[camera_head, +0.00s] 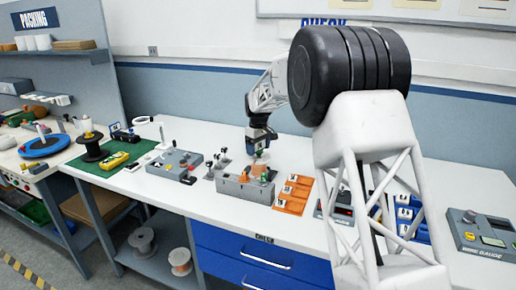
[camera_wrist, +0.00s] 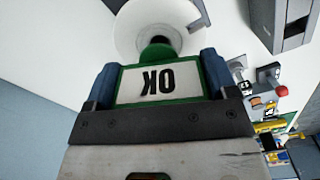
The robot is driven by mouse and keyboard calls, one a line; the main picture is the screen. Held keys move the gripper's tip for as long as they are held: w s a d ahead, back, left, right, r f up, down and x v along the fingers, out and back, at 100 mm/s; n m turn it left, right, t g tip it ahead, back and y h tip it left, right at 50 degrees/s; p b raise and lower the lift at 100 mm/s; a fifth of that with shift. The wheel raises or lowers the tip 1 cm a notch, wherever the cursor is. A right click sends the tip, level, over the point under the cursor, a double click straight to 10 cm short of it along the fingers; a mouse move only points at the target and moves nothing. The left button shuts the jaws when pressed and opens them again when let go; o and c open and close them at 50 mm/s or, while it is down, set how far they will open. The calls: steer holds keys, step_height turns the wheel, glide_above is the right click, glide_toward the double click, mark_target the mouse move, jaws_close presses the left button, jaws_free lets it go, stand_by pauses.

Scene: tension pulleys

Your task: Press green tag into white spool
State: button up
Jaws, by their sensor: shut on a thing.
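In the wrist view my gripper (camera_wrist: 158,76) is shut on the green tag (camera_wrist: 192,97), its blue-grey fingers on both sides of it. The tag has a white face marked OK, upside down in this view. Its rounded green end lies over the middle of the white spool (camera_wrist: 128,28), a round white disc with a darker centre. I cannot tell whether the end touches the spool or is inside it. In the head view my gripper (camera_head: 260,141) is low over the workbench, above a grey fixture. The tag and spool are too small there to make out surely.
The grey fixture (camera_head: 240,190) stands near the bench's front edge, with orange trays (camera_head: 294,192) to its right. A grey control box (camera_head: 174,174) is to its left.

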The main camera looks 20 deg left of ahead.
steer(key=shift+f, duration=1.35)
stand_by(0.6)
steer(key=o, duration=0.8)
steer(key=shift+f, duration=0.1)
steer(key=shift+r, duration=4.15)
steer(key=shift+c, duration=0.2)
jaws_close()
steer(key=shift+d, duration=0.15)
steer(key=shift+f, duration=1)
